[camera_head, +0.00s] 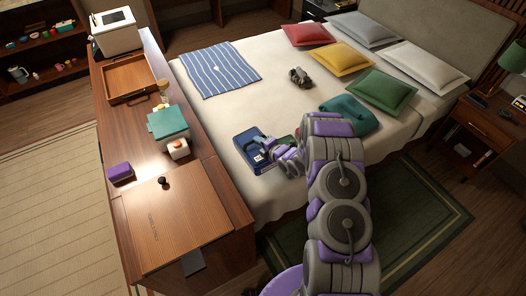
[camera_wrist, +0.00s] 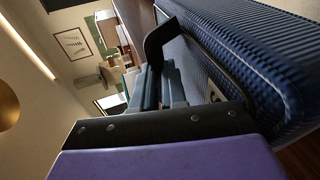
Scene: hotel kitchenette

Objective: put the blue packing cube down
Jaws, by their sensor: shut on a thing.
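The blue packing cube (camera_head: 244,141) is over the near-left edge of the bed, by the wooden counter. In the wrist view its dark blue ribbed side (camera_wrist: 245,50) fills the right, close against the fingers, and it looks tilted there. My gripper (camera_head: 272,150) is at the cube's right side and shut on it; the fingers (camera_wrist: 170,75) also show in the wrist view. The exact grip point is partly hidden. I cannot tell whether the cube touches the bed or hangs just above it.
The bed (camera_head: 240,105) has free white cover beyond the cube. A striped cloth (camera_head: 220,69), a dark bundle (camera_head: 300,77), a teal folded item (camera_head: 350,114) and several pillows lie on it. The wooden counter (camera_head: 180,215) at left holds a tray (camera_head: 128,78) and a teal-lidded box (camera_head: 168,123).

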